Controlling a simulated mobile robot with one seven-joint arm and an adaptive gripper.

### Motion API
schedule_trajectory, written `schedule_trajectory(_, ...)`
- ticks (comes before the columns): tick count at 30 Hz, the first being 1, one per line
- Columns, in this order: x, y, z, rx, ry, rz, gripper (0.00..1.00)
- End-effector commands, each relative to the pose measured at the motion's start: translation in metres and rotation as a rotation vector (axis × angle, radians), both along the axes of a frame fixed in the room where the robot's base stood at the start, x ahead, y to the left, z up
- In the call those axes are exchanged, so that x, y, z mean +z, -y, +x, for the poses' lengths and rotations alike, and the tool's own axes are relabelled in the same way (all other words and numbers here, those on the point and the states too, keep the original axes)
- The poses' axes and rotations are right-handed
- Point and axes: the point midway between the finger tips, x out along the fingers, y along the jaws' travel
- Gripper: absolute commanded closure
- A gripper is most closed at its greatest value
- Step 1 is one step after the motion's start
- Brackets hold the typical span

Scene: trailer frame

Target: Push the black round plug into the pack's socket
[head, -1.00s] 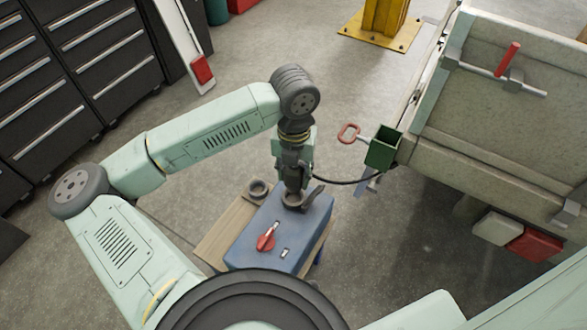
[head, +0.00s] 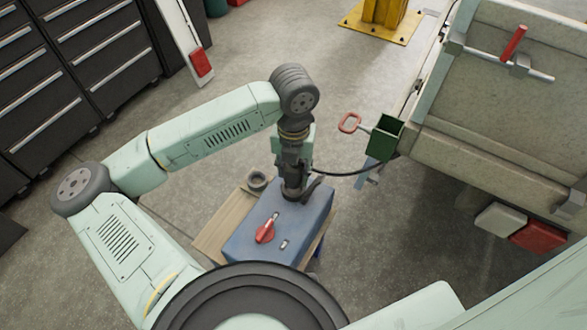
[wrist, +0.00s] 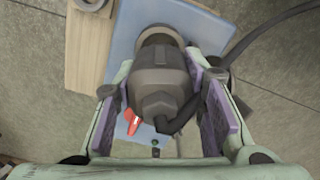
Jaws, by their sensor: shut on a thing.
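The black round plug (wrist: 160,85) is between the two purple-padded fingers of my gripper (wrist: 162,98), which is shut on it. In the head view my gripper (head: 293,152) points down, with the plug (head: 292,181) below it. The plug's lower end meets the top of the blue pack (head: 258,222) at the socket (wrist: 158,36), whose round grey rim shows past the plug in the wrist view. The plug looks roughly upright and lined up with the socket. How deep it sits is hidden by the plug body.
A black cable (head: 340,173) runs from the plug to the trailer (head: 480,120) on the right, near a green box (head: 382,140). The pack has a red switch (head: 265,232) and stands on a wooden board (head: 220,215), beside a grey ring (head: 257,180).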

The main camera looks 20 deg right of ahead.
Motion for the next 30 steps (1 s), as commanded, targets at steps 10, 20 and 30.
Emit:
schedule_trajectory(10, -0.002, 0.0, 0.0, 0.0, 0.0, 0.0, 0.74)
schedule_trajectory(20, -0.007, 0.0, 0.0, 0.0, 0.0, 0.0, 0.74)
schedule_trajectory(30, -0.014, 0.0, 0.0, 0.0, 0.001, -0.001, 0.74)
